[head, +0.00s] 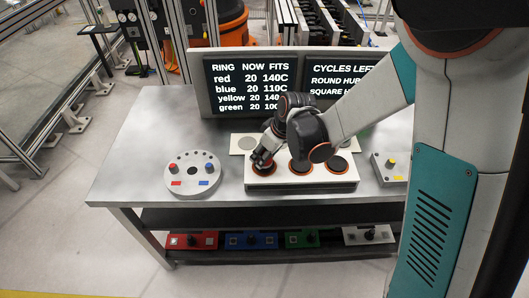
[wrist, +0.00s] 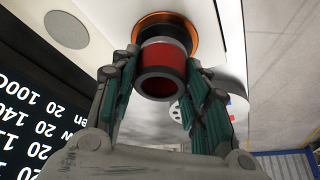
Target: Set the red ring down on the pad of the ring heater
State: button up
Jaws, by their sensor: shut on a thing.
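The ring heater (head: 302,184) is a white box on the bench with several dark round pads rimmed in copper. My gripper (head: 262,163) is low over its left pad in the head view. In the wrist view my gripper (wrist: 160,85) is shut on the red ring (wrist: 165,55), a short red cylinder with dark grey ends. The ring is in line with a dark pad (wrist: 165,22) with an orange rim. Its far end overlaps the pad, and I cannot tell whether they touch. The ring is hidden behind my fingers in the head view.
A round grey fixture (head: 193,175) with red and blue knobs stands left of the heater.

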jog(key=shift+f+b, duration=0.5)
jog(key=shift+b, duration=0.05)
dwell(0.7)
jog(key=o, duration=1.3)
jog(key=v, duration=1.2)
jog(key=shift+s, duration=0.1)
notch_tip(320, 180, up, 8)
jog(key=p, duration=0.6)
